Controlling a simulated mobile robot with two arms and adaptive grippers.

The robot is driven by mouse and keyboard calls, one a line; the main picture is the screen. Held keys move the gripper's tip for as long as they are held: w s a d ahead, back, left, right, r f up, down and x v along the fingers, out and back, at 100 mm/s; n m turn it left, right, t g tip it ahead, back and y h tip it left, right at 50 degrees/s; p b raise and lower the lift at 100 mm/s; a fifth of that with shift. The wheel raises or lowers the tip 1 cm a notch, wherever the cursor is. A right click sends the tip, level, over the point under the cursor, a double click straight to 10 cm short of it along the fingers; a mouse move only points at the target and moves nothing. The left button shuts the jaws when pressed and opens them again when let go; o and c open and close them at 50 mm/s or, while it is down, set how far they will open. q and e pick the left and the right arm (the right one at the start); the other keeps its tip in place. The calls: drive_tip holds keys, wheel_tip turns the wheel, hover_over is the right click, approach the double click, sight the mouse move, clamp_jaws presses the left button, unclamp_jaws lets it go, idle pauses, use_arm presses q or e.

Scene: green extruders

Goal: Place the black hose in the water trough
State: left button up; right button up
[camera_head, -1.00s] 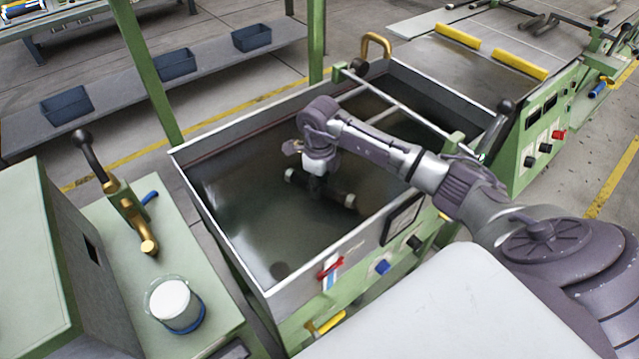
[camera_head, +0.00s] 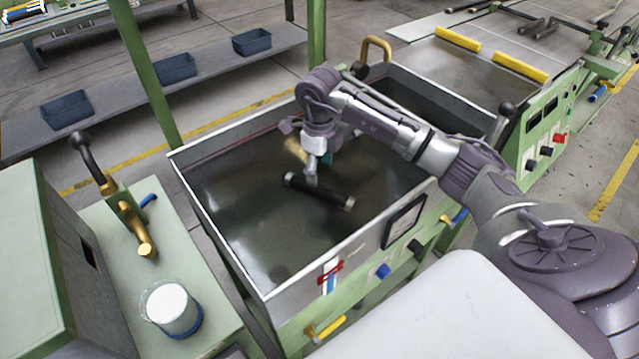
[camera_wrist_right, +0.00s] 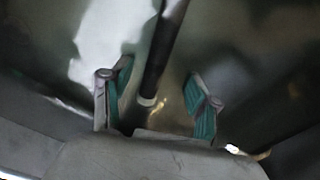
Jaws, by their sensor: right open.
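The black hose (camera_head: 320,191) is a short dark tube with pale end fittings. It lies tilted across the inside of the water trough (camera_head: 228,247), a metal basin with a green frame. My right gripper (camera_head: 314,180) is over the trough, just above the hose in the head view. In the right wrist view, the gripper (camera_wrist_right: 157,98) is open, its teal-padded fingers apart. The hose (camera_wrist_right: 163,55) extends up and away between and beyond them, with one pale end near the fingers. I cannot tell whether the hose touches the trough's bottom. My left gripper is not in view.
A green bench with a brass lever (camera_head: 133,225) and a white-filled jar (camera_head: 173,306) stands left of the trough. A green post (camera_head: 150,75) rises behind it. The trough's raised metal rim surrounds my right gripper. Blue bins (camera_head: 175,68) sit on a back shelf.

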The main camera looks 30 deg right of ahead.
sight(319, 187)
wheel_tip(319, 187, up, 5)
idle(0.3)
idle(0.4)
